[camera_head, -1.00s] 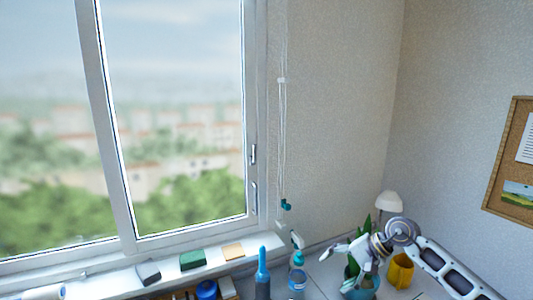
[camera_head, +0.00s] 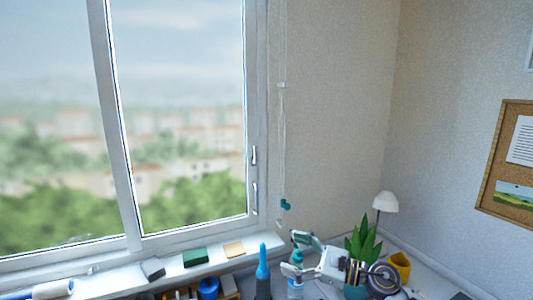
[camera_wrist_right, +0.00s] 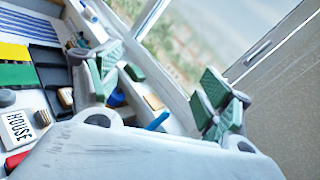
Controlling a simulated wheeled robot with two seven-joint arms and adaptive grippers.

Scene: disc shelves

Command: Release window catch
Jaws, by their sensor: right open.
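The window (camera_head: 180,120) has a white frame. A slim pale catch (camera_head: 254,155) stands upright on the frame's right side, with a similar upright piece (camera_head: 255,195) just below it. In the right wrist view a slim pale catch piece (camera_wrist_right: 258,52) shows on the frame at upper right, beyond the fingers. My right gripper (camera_head: 298,254) is open, below and right of the catch in the head view, near the sill's right end. Its green-padded fingers (camera_wrist_right: 160,88) are wide apart, with nothing held between them. My left gripper is not in view.
A spray bottle (camera_head: 295,285) stands under my right gripper. A plant (camera_head: 363,242), yellow mug (camera_head: 400,264) and lamp (camera_head: 385,202) are to its right. Sponges (camera_head: 195,257) lie on the sill.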

